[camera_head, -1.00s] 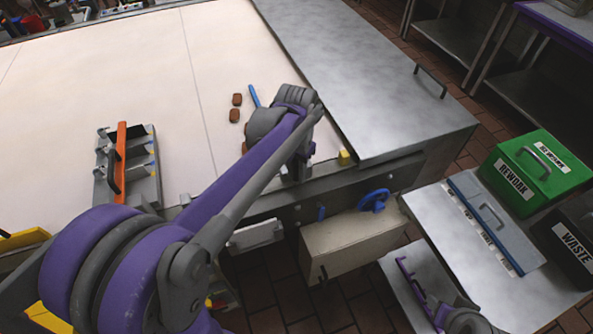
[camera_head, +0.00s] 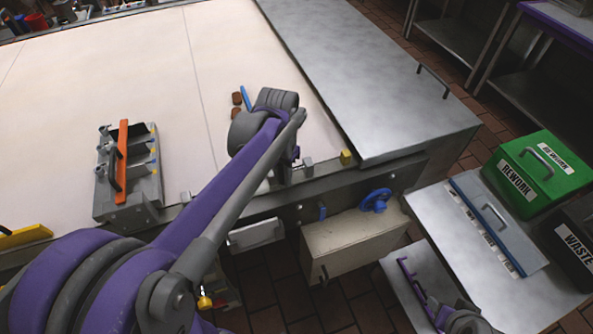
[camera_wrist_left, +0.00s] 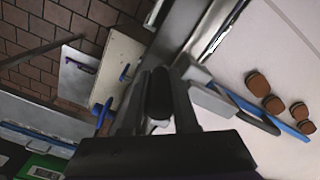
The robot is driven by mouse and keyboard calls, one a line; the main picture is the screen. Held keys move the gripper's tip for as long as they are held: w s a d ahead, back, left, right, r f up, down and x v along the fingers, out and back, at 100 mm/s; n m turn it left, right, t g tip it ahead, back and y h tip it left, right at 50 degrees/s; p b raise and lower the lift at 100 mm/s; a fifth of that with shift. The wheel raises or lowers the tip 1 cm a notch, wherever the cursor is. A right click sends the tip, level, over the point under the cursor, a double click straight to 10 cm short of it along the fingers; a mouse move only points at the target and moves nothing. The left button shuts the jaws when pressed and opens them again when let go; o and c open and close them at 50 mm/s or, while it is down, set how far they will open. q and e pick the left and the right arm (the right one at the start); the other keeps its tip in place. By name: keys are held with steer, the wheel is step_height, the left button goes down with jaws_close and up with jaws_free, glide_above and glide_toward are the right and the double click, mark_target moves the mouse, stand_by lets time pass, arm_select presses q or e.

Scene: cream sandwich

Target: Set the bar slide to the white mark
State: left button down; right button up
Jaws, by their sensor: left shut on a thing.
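My left gripper (camera_head: 285,172) is at the table's front rail, shut on the bar slide, which the gripper and arm mostly hide in the head view. The blue bar (camera_head: 246,97) shows beyond the arm, over the pale belt. In the left wrist view, the bar (camera_wrist_left: 265,115) runs to the right beside a grey block (camera_wrist_left: 214,101), and the dark fingers (camera_wrist_left: 158,95) are close together. A pale patch (camera_head: 263,187) shows just left of the gripper; I cannot tell whether it is the white mark.
A grey block (camera_head: 308,164) and a yellow block (camera_head: 345,157) sit along the rail to the right. A grey rack with an orange bar (camera_head: 121,165) stands left. Brown pieces (camera_wrist_left: 273,104) lie near the bar. A blue knob (camera_head: 375,200) is below the rail.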

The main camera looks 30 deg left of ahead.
arm_select(q)
steer(key=s+a, duration=0.8)
steer(key=s, duration=0.1)
steer(key=shift+s+a, duration=0.2)
steer(key=shift+s, duration=0.2)
steer(key=c, duration=0.7)
jaws_free()
step_height(320, 180, up, 11)
steer(key=shift+f, duration=0.1)
